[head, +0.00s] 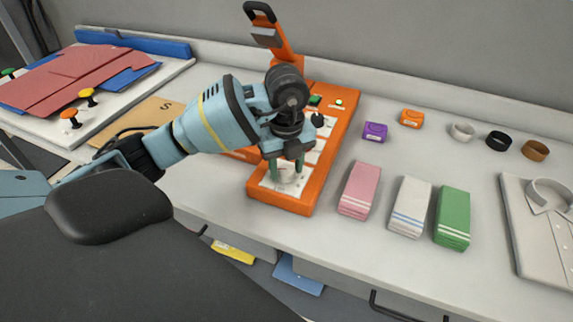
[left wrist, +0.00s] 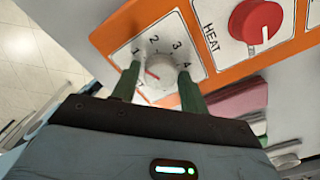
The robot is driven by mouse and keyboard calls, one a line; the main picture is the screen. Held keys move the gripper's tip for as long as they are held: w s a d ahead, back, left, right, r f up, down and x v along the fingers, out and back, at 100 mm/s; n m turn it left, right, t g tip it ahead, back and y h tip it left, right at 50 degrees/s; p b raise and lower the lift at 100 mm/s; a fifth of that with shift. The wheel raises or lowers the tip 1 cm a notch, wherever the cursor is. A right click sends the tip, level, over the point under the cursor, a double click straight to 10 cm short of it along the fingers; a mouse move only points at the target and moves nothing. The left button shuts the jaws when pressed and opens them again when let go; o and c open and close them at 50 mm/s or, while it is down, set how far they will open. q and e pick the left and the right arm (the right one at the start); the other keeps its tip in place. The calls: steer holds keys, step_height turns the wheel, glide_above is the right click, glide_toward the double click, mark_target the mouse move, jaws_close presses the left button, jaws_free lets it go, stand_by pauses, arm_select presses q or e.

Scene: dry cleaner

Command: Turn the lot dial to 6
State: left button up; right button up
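The lot dial (left wrist: 161,68) is a light grey round knob with a red pointer mark, on a white number plate at the near end of the orange press (head: 283,203). In the left wrist view, numbers 1 to 4 show around it; the rest of the plate is hidden by my gripper. The red mark points to the lower left, below the 1. My left gripper (head: 286,168) points down over the dial. Its green fingers (left wrist: 160,80) stand open on either side of the knob, with small gaps seeming to show. My right gripper is not in view.
A red heat dial (left wrist: 256,21) sits beside the lot dial. Pink (head: 360,190), white (head: 409,206) and green (head: 453,217) folded cloths lie right of the press. A folded shirt (head: 544,230) lies at far right. The press's raised orange handle (head: 272,36) stands behind.

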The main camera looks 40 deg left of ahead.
arm_select(q)
steer(key=c, duration=0.6)
